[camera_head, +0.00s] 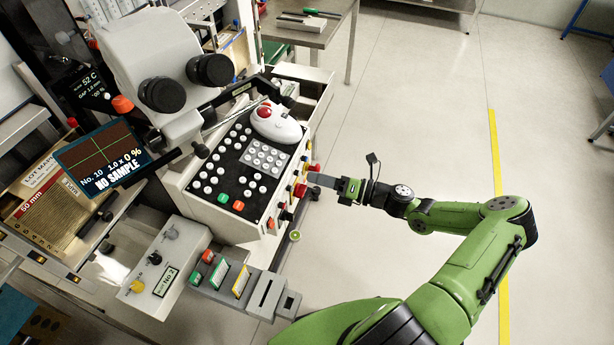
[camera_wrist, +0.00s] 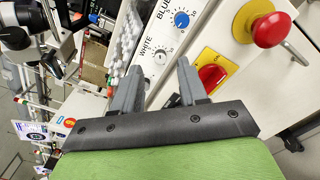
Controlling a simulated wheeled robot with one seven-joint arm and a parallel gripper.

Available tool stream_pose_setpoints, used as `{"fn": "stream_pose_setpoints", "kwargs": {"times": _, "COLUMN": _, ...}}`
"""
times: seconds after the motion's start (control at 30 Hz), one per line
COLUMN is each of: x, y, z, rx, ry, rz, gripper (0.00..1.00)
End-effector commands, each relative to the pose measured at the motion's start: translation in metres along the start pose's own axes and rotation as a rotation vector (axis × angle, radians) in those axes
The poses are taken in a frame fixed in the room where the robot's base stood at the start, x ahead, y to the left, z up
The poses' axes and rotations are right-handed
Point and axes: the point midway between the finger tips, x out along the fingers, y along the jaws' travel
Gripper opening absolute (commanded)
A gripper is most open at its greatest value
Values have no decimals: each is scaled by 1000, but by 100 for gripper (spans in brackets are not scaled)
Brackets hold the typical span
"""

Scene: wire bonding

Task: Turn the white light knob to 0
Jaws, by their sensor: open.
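The white light knob (camera_wrist: 161,57) is a small pale knob beside the printed word WHITE on the machine's light panel, in the wrist view. My gripper (camera_wrist: 160,66) is open and empty. In the picture, its two grey fingers stand on either side of the knob; I cannot tell how far the tips are from the panel. The knob's pointer is too small to read. In the head view my gripper (camera_head: 314,178) is at the right side of the machine, and the white knob cannot be made out there.
A blue knob (camera_wrist: 181,19) sits above the white one. A red rotary switch (camera_wrist: 212,76) on a yellow plate is close to the right finger. A red mushroom button (camera_wrist: 272,30) sticks out farther right. The floor (camera_head: 420,110) right of the machine is clear.

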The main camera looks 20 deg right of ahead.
Motion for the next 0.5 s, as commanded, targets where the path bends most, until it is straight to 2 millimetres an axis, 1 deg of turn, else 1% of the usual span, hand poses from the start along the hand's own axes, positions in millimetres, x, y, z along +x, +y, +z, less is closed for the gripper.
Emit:
{"fn": "stream_pose_setpoints", "kwargs": {"times": 0.03, "x": 11, "y": -1, "z": -2, "rx": 1, "ry": 4, "rz": 3, "gripper": 43}}
{"fn": "stream_pose_setpoints", "kwargs": {"times": 0.1, "x": 23, "y": -1, "z": -2, "rx": 0, "ry": 3, "rz": 2, "gripper": 43}}
{"fn": "stream_pose_setpoints", "kwargs": {"times": 0.2, "x": 33, "y": -1, "z": -1, "rx": 1, "ry": 2, "rz": 0, "gripper": 43}}
{"fn": "stream_pose_setpoints", "kwargs": {"times": 0.3, "x": 36, "y": 0, "z": -1, "rx": 1, "ry": 1, "rz": -1, "gripper": 43}}
{"fn": "stream_pose_setpoints", "kwargs": {"times": 0.47, "x": 36, "y": 0, "z": 0, "rx": 0, "ry": 0, "rz": -2, "gripper": 43}}
{"fn": "stream_pose_setpoints", "kwargs": {"times": 0.5, "x": 36, "y": 0, "z": 0, "rx": 0, "ry": 1, "rz": -1, "gripper": 41}}
